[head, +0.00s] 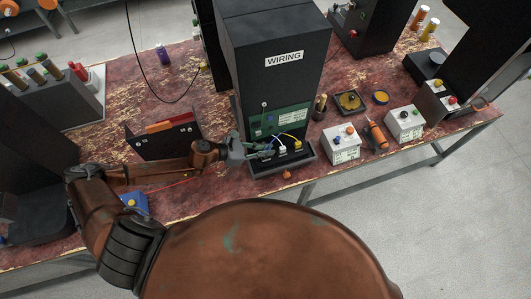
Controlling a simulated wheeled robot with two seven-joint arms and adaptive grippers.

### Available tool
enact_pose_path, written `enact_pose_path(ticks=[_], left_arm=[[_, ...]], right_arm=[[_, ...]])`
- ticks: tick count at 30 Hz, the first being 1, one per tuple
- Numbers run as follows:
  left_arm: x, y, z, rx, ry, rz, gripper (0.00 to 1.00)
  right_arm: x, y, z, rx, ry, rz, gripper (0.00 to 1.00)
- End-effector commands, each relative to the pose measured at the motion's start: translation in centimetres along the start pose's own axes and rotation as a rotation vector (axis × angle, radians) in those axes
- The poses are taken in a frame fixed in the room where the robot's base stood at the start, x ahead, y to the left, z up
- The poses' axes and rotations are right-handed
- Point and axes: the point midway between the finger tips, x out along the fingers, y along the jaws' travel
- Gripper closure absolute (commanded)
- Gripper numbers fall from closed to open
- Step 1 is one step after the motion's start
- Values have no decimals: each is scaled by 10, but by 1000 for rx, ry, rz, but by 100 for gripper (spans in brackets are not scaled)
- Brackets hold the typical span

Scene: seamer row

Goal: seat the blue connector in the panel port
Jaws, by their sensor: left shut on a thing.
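The black wiring panel (277,75) stands upright at the table's middle, with a green board (292,119) low on its front. Below the board, a yellow connector (298,145) and a white connector (282,149) sit at the ports, with wires rising from them. My left gripper (267,151) is at the panel's lower front, just left of the white connector. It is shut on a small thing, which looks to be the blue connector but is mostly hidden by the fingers. I cannot tell whether it is in its port. My right gripper is not in view.
Two white boxes with knobs (341,145) (405,123) and an orange-handled tool (377,134) stand right of the panel. A blue box (134,203) is nearer the front. The worn red table (215,185) has bare room around.

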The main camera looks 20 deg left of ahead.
Motion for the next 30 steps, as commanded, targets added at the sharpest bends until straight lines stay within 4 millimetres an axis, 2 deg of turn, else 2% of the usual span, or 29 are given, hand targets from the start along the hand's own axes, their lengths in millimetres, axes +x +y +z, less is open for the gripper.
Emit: enact_pose_path(ticks=[6, 12, 19, 20, 21, 27, 30], left_arm=[[5, 12, -13, -2, -2, 1, 100], [16, 10, -36, -1, 0, 0, 100], [18, 10, -45, -3, 7, 0, 100], [17, 10, -45, -4, 8, 0, 87], [17, 10, -46, -4, 9, 1, 85], [17, 10, -44, -3, 7, 1, 71], [17, 11, -43, -2, 6, 2, 71]], right_arm=[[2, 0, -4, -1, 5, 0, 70], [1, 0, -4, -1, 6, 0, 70], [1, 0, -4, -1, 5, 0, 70], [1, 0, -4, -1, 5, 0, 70], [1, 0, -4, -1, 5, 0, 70], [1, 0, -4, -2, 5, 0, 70], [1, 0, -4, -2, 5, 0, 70]])
